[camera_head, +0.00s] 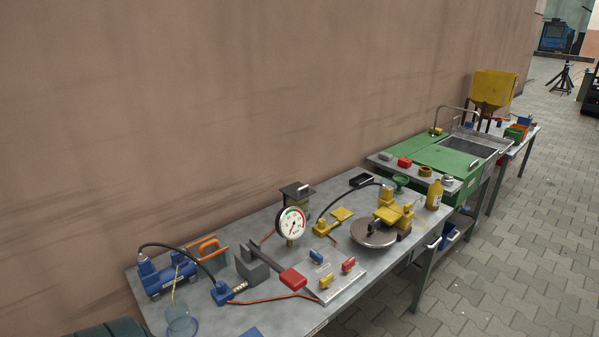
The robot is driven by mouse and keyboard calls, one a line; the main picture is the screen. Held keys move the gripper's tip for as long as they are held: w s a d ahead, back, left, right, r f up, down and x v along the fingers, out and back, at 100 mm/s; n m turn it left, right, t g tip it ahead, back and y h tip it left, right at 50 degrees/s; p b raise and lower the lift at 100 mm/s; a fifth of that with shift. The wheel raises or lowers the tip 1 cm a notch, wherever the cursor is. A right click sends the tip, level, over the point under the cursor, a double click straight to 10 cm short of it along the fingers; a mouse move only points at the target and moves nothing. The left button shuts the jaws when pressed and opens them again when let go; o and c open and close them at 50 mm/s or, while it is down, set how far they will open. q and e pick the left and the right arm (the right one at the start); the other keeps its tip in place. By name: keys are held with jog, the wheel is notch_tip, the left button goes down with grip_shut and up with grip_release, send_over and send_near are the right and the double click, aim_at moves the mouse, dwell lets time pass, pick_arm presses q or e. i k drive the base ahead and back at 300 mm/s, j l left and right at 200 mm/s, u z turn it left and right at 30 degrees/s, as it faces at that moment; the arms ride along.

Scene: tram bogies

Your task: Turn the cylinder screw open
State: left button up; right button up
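A blue cylinder-shaped device (168,276) lies at the left end of the grey workbench (215,318), with a black hose running from it to a small blue block (222,292). A yellow device (394,211) with a second black hose stands at the right end of the bench, beside a round metal disc (373,233). Which part is the cylinder screw, and whether it is open, I cannot tell at this size. Neither of my grippers is in view.
A dial gauge (291,223), a grey plate with red, blue and yellow handles (335,273), and a yellow bottle (434,195) stand on the bench. A green sink unit (430,158) adjoins at the right. Behind is a brown wall (230,100); paved floor (520,250) is clear at right.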

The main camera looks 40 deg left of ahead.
aim_at(175, 256)
jog(key=u, duration=2.35)
